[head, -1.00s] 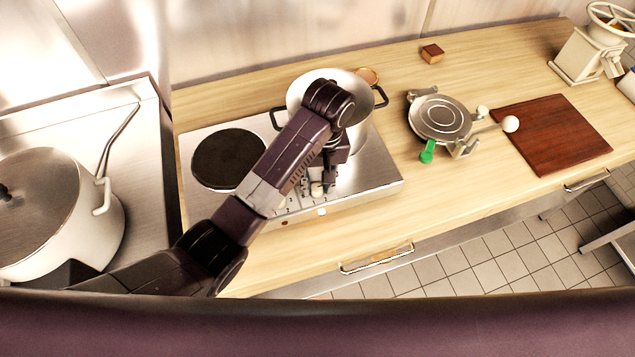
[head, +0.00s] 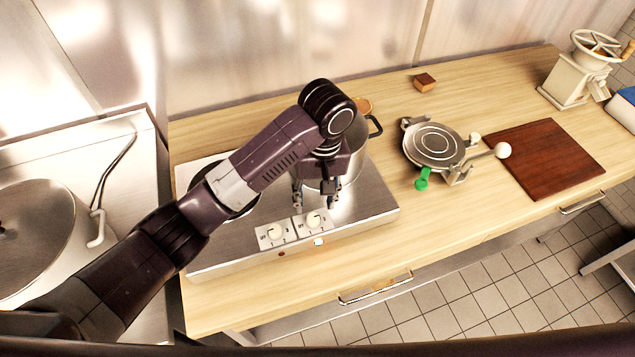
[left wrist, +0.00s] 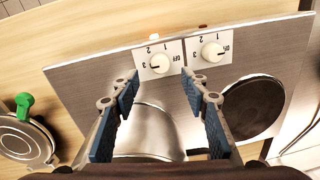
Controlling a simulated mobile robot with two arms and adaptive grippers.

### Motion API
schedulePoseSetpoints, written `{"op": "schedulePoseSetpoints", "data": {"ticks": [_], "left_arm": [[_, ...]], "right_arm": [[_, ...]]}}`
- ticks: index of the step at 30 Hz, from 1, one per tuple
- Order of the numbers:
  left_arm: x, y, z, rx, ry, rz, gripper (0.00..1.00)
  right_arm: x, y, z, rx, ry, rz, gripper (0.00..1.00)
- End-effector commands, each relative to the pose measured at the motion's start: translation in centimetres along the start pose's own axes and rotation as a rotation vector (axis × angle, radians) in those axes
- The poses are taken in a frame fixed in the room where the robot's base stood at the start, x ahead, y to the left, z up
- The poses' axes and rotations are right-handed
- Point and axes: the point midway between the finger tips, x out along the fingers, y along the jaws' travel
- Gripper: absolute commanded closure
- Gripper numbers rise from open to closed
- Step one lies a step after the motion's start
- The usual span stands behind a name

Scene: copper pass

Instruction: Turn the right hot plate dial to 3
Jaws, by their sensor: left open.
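The steel hot plate (head: 365,215) stands on the wooden counter, with two white dials on its front panel. The right dial (head: 313,220) shows at left in the left wrist view (left wrist: 160,64); its dark mark points toward the printed 3. The left dial (head: 275,232) also shows in the left wrist view (left wrist: 212,51), with its mark toward OFF. My left gripper (head: 315,201) is open and empty, just behind and above the dials; its fingers (left wrist: 161,82) are apart from the right dial. My right gripper is not in view.
A steel pot (head: 352,150) stands on the right burner, close behind my left gripper and partly hidden. The left burner (left wrist: 253,106) is bare. A waffle-iron-like device (head: 433,146) with a green handle and a brown board (head: 545,160) lie to the right.

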Motion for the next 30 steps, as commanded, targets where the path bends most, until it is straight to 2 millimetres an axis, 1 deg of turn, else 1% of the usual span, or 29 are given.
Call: {"op": "schedulePoseSetpoints", "data": {"ticks": [1, 3, 9, 12, 17, 30], "left_arm": [[-1.2, -0.1, -0.3, 0.001, 0.009, -0.002, 0.59], [-2.4, -0.1, -0.2, 0.002, 0.008, -0.001, 0.59], [-4.8, 0.0, -0.1, 0.001, 0.005, 0.0, 0.59], [-5.5, 0.0, -0.1, 0.0, 0.003, 0.0, 0.59], [-5.8, 0.0, 0.0, 0.001, 0.0, 0.0, 0.59], [-5.8, 0.0, 0.0, 0.0, 0.001, 0.001, 0.59]], "right_arm": [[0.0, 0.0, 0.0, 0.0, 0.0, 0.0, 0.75], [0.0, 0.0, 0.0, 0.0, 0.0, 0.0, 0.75], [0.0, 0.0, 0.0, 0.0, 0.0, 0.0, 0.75], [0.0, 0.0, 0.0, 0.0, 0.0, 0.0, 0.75], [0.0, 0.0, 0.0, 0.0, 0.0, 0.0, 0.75], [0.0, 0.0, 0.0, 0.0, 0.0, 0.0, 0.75]]}}
